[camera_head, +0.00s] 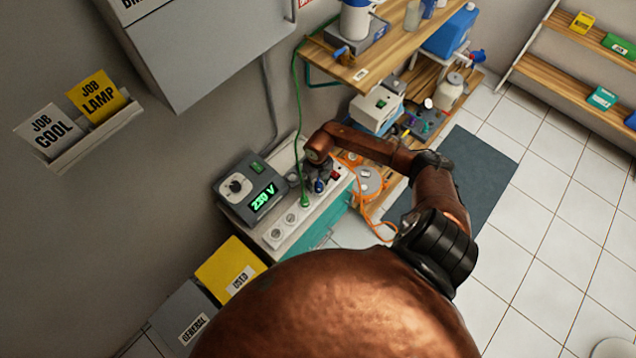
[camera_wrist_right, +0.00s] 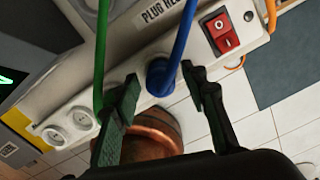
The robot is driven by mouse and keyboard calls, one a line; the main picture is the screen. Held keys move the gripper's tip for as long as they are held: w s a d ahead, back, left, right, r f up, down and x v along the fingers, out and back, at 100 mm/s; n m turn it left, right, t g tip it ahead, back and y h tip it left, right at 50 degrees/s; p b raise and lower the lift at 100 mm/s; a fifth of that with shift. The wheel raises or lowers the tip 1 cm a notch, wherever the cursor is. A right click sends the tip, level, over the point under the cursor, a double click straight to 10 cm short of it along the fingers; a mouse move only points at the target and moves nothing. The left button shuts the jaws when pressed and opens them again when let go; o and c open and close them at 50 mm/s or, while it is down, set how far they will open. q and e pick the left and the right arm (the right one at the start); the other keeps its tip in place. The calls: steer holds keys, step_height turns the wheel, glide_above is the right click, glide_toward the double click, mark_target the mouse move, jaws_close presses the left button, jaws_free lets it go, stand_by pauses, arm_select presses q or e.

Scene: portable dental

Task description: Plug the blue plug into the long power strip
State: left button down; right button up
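My left gripper is out of view.
A green plug (camera_head: 304,201) with a green cord stands in the strip beside the blue one. A red switch (camera_wrist_right: 220,31) is at the strip's end. A grey 230 V meter (camera_head: 247,190) stands behind. Yellow (camera_head: 222,262) and grey bins are at lower left. An orange cable (camera_head: 368,218) lies right.

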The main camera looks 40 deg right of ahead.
steer(key=shift+o, duration=0.3)
steer(key=shift+r, duration=0.15)
step_height(320, 180, up, 12)
stand_by(0.4)
steer(key=shift+a, duration=0.15)
